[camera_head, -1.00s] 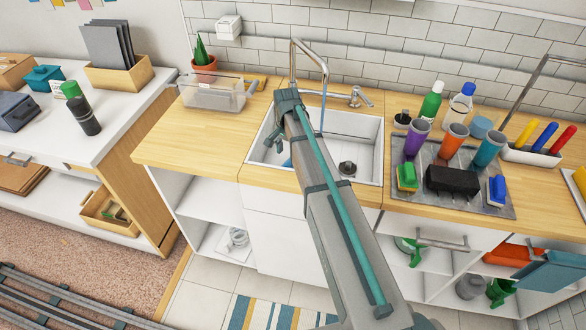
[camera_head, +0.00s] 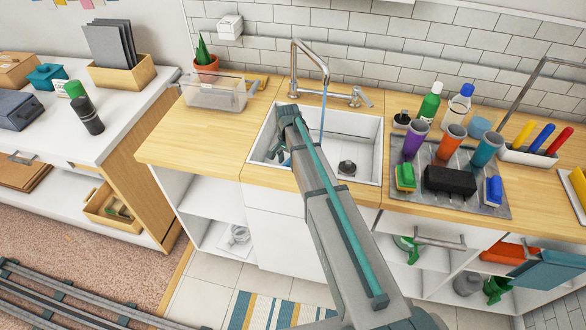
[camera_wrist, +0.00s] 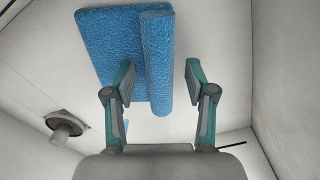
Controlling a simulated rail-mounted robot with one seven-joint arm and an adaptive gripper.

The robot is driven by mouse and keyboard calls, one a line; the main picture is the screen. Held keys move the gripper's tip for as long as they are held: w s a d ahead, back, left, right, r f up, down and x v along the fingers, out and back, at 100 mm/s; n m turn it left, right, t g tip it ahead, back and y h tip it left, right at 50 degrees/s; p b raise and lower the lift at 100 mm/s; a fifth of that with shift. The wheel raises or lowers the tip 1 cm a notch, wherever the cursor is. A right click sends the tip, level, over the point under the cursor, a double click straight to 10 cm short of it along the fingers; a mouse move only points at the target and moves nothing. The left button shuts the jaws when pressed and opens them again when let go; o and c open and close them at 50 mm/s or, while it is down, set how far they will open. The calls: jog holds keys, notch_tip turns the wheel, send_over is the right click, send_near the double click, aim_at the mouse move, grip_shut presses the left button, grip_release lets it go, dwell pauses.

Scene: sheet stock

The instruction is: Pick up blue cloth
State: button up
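The blue cloth (camera_wrist: 110,50) lies in the white sink (camera_head: 368,160), with a thick rolled or folded edge (camera_wrist: 155,45) along its right side in the wrist view. My gripper (camera_wrist: 159,72) is open, its two green-and-grey fingers on either side of the cloth's lower part. The left finger overlaps the flat part in the picture, and the right finger is apart from the roll. I cannot tell whether either finger touches the cloth. In the head view, my arm reaches down into the sink and hides most of the gripper and the cloth.
The tap (camera_head: 310,55) stands behind the sink with a stream falling beside my arm. The sink drain (camera_wrist: 66,126) is left of the gripper in the wrist view. A drying mat (camera_head: 465,200) with cups and sponges lies to the right. The counter (camera_head: 190,140) left of the sink is mostly clear.

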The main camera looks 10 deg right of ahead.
aim_at(288, 161)
grip_shut()
jog(key=shift+r, duration=0.1)
notch_tip(288, 161, up, 10)
jog(key=b, duration=0.3)
dwell(0.5)
